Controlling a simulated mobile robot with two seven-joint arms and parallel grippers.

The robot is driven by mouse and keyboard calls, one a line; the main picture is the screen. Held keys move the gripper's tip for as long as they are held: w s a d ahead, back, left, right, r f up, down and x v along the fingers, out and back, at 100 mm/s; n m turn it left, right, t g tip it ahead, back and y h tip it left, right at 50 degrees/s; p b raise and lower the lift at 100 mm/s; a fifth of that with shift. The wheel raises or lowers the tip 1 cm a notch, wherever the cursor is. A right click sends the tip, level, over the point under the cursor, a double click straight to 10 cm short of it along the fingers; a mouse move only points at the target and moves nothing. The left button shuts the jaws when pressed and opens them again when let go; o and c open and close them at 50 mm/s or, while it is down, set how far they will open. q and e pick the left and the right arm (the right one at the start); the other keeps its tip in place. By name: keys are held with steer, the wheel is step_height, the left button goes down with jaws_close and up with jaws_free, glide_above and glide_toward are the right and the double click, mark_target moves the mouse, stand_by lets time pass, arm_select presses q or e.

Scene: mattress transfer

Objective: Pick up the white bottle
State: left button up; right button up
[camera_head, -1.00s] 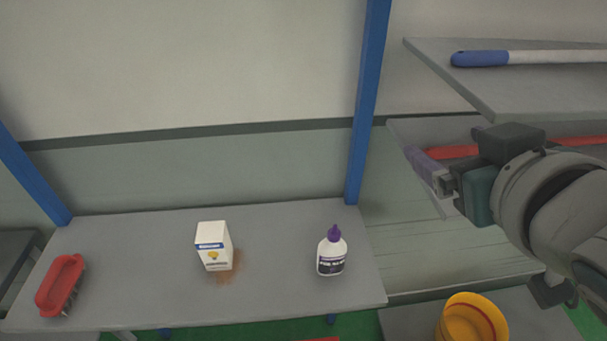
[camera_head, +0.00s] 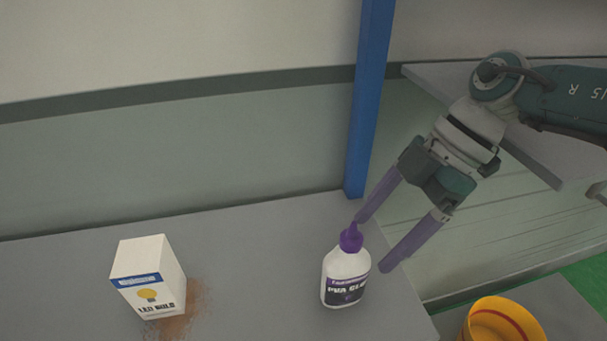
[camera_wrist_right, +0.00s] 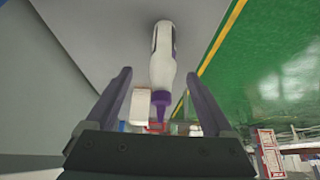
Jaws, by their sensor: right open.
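The white bottle (camera_head: 345,275) has a purple cap and a dark label and stands upright on the grey table (camera_head: 255,265). My right gripper (camera_head: 372,243) is open, with its two purple fingers pointing down and left at the bottle's upper part. In the head view one finger is behind the cap and the other is to the right of the bottle. In the right wrist view the bottle (camera_wrist_right: 163,60) shows between and beyond the open fingers (camera_wrist_right: 163,88), its purple cap nearest me. I cannot tell whether a finger touches it. My left gripper is not in view.
A white light bulb box (camera_head: 148,278) stands left of the bottle, beside a brown stain. A blue post (camera_head: 370,100) rises behind the table. A grey shelf (camera_head: 425,80) is at the right, and a yellow container (camera_head: 500,322) is at lower right.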

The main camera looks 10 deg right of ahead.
mark_target(352, 265)
steer(key=b+x, duration=0.1)
steer(key=x, duration=0.3)
steer(key=b+x, duration=0.1)
steer(key=x, duration=0.2)
steer(key=shift+s+a+b, duration=0.1)
steer(key=shift+s+b, duration=0.2)
steer(key=shift+s, duration=0.05)
steer(key=shift+r, duration=0.1)
jaws_close()
stand_by(0.4)
